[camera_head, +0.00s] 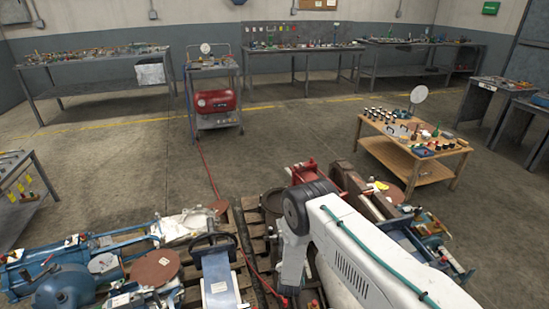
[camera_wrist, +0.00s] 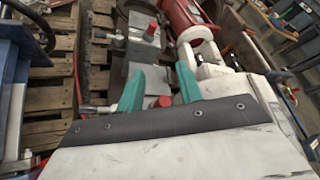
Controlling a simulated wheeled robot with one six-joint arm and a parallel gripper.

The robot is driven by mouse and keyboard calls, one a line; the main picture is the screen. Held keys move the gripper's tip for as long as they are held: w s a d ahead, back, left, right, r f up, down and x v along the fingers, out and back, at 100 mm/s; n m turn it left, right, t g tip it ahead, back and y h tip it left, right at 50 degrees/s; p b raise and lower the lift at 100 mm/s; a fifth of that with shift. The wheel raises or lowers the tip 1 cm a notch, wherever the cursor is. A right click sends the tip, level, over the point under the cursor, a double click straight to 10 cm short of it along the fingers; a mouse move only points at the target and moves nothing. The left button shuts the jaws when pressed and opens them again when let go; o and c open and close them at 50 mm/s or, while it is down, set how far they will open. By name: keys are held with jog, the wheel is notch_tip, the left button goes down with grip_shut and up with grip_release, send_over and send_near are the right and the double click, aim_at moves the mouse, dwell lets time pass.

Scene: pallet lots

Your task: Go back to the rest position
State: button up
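My gripper (camera_wrist: 160,76) shows in the wrist view as two teal fingers standing apart beyond a black strip. Nothing is visibly held between them. A grey metal part with red knobs (camera_wrist: 164,101) lies below and beyond the fingers; I cannot tell its exact distance. In the head view my white arm reaches forward from the lower right over the pallets, and my gripper cannot be made out there.
Wooden pallets (camera_wrist: 50,92) lie below, loaded with machine parts, including blue machinery (camera_head: 70,285) at left. A wooden table (camera_head: 402,158) stands at right, and a cart (camera_head: 217,122) with a red tank stands farther back. Open concrete floor (camera_head: 270,135) lies between them.

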jog(key=w+a+r+n+g+y, duration=0.1)
jog(key=w+r+n, duration=0.2)
jog(key=r, duration=0.7)
jog(key=w+r+n+g+y, duration=0.1)
jog(key=w+r+n+g, duration=0.2)
jog(key=r, duration=0.7)
jog(key=s+d+r+n+g+y, duration=0.1)
jog(key=s+d+r+n, duration=0.2)
jog(key=r, duration=0.9)
jog(key=s+r+n+g+y, duration=0.1)
jog(key=s+r+n, duration=0.3)
jog(key=r, duration=0.8)
jog(key=s+d+r+n+g, duration=0.1)
jog(key=s+d+r+n, duration=0.2)
jog(key=s+r+n, duration=0.5)
jog(key=s+d+r+n+g, duration=0.2)
jog(key=s+d+r, duration=0.2)
jog(key=s+r, duration=0.5)
jog(key=s+d+n+g, duration=0.1)
jog(key=s+d+n, duration=0.2)
jog(key=s, duration=1.1)
jog(key=s+d+n+g+h, duration=0.1)
jog(key=s+d+n+g, duration=0.1)
jog(key=s, duration=1.3)
jog(key=d+r+n, duration=0.1)
jog(key=n, duration=0.1)
jog(key=shift+n+h, duration=0.3)
jog(key=shift+n, duration=0.1)
jog(key=shift+s, duration=0.1)
